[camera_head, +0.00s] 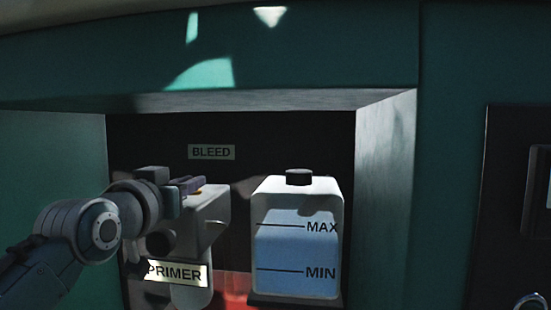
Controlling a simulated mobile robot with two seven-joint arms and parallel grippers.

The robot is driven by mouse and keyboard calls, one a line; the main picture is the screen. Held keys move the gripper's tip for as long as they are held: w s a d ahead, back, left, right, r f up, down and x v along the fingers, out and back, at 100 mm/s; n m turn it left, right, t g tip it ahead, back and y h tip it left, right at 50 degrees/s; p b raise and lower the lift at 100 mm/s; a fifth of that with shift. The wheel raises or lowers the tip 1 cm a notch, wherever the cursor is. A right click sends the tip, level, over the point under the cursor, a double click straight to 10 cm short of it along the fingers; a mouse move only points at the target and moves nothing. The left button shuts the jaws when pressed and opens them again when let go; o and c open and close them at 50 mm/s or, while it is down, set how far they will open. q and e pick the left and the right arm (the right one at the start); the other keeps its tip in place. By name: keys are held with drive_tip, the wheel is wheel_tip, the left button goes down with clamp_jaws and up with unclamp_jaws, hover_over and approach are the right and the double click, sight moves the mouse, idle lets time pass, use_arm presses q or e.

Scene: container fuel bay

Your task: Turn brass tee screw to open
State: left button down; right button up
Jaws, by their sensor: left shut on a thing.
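My left gripper (186,187) reaches into the recess from the left, above the grey primer body (213,215). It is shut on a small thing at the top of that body. A bit of brass-yellow colour, likely the brass tee screw (198,192), shows just beside the fingertips; the rest of it is hidden by the gripper. How far the screw is turned cannot be seen. A "BLEED" label (211,152) is on the back wall above. A "PRIMER" label (178,273) is on the front of the body. My right gripper is not in view.
A translucent tank (298,235) with a black cap, "MAX" and "MIN" lines and bluish liquid stands right of the primer body. The recess's grey right wall (385,190) and top edge bound the space. A red patch (233,290) lies low between them.

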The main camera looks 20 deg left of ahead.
use_arm(q)
drive_tip(key=shift+r+y, duration=0.1)
drive_tip(key=shift+y, duration=0.2)
drive_tip(key=c, duration=0.9)
unclamp_jaws()
drive_tip(key=shift+s+d+p, duration=0.15)
drive_tip(key=shift+s+p, duration=0.25)
drive_tip(key=p+v, duration=0.1)
drive_tip(key=v, duration=0.8)
